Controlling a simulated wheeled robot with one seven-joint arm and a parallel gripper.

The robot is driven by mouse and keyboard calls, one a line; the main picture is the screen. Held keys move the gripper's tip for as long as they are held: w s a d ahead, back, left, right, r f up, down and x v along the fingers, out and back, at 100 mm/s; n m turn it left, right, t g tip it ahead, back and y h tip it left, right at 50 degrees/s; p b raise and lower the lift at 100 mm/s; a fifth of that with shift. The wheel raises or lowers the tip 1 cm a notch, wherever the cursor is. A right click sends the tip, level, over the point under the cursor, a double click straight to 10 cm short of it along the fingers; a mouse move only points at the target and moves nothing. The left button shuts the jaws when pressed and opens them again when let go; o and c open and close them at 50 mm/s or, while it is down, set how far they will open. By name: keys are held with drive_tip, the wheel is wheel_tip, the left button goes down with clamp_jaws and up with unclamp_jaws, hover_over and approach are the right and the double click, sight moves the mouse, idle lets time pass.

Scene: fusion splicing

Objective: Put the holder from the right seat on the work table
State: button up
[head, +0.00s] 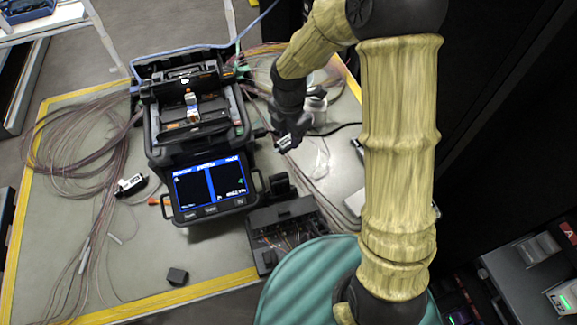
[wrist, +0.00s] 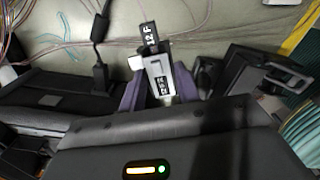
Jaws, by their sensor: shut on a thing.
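A small grey and black holder marked "12F" (wrist: 158,75) sits between the purple fingers of my gripper (wrist: 160,92) in the wrist view. My gripper is shut on it. In the head view my gripper (head: 287,138) is just right of the black fusion splicer (head: 205,150), above the work table (head: 130,265). The holder is too small there to make out clearly. The splicer's lid is raised, and its lit screen (head: 210,187) faces the front. The right seat cannot be made out clearly.
Another labelled holder (head: 130,185) lies left of the splicer. A black tray (head: 285,228) stands at the front right and a small black block (head: 178,276) at the front. Fibre coils (head: 75,140) cover the left side. A clear bottle (head: 315,105) stands behind my gripper.

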hover_over(289, 164)
drive_tip(key=shift+f, duration=3.15)
drive_tip(key=shift+f, duration=1.85)
drive_tip(key=shift+f, duration=0.15)
drive_tip(key=o, duration=1)
